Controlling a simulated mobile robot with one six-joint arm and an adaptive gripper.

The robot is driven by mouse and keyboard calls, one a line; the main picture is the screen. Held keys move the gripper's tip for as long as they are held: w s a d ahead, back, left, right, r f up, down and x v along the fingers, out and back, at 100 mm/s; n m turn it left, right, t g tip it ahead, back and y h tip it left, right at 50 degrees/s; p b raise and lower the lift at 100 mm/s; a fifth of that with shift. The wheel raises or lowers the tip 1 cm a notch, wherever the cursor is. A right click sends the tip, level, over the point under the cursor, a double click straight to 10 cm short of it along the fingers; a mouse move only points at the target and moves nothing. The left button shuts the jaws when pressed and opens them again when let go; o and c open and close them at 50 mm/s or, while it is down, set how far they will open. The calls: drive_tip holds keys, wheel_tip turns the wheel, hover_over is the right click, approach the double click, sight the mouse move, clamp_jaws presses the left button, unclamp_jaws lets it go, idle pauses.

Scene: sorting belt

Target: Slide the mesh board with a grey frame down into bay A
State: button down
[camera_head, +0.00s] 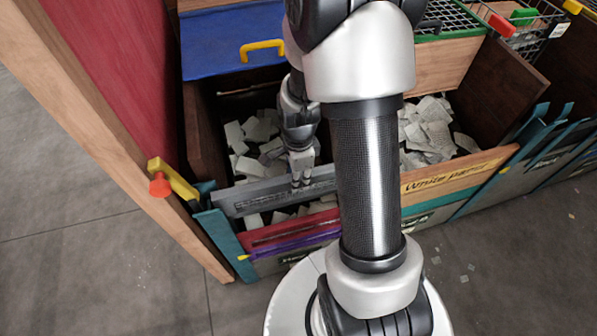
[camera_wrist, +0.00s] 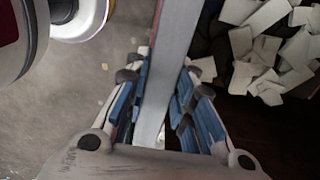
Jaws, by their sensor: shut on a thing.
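The grey-framed board (camera_head: 250,196) is held upright on edge across the front of the left bin, its left end by a teal post (camera_head: 222,240). My gripper (camera_head: 300,182) is shut on its top edge, right of its middle. In the wrist view the grey frame (camera_wrist: 172,45) runs between the blue pads of my gripper (camera_wrist: 157,88). Scraps show below the board, above a red board (camera_head: 285,233). My arm hides the board's right end. No letter marking bay A is readable, and I cannot tell whether the board sits in its slots.
Paper scraps (camera_head: 262,130) fill the bin behind. A purple strip (camera_head: 290,246) lies below the red board. A wooden "White paper" board (camera_head: 455,177) stands to the right. A red panel (camera_head: 115,65) and a yellow-and-red clamp (camera_head: 172,180) stand left. A blue lid (camera_head: 215,45) is behind.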

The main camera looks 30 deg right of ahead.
wheel_tip(320, 180, down, 15)
drive_tip(key=shift+r, duration=0.15)
idle(0.5)
idle(0.4)
drive_tip(key=shift+f, duration=0.6)
drive_tip(key=c, duration=1.3)
unclamp_jaws()
drive_tip(key=shift+f, duration=0.1)
wheel_tip(320, 180, up, 12)
drive_tip(key=shift+r, duration=0.1)
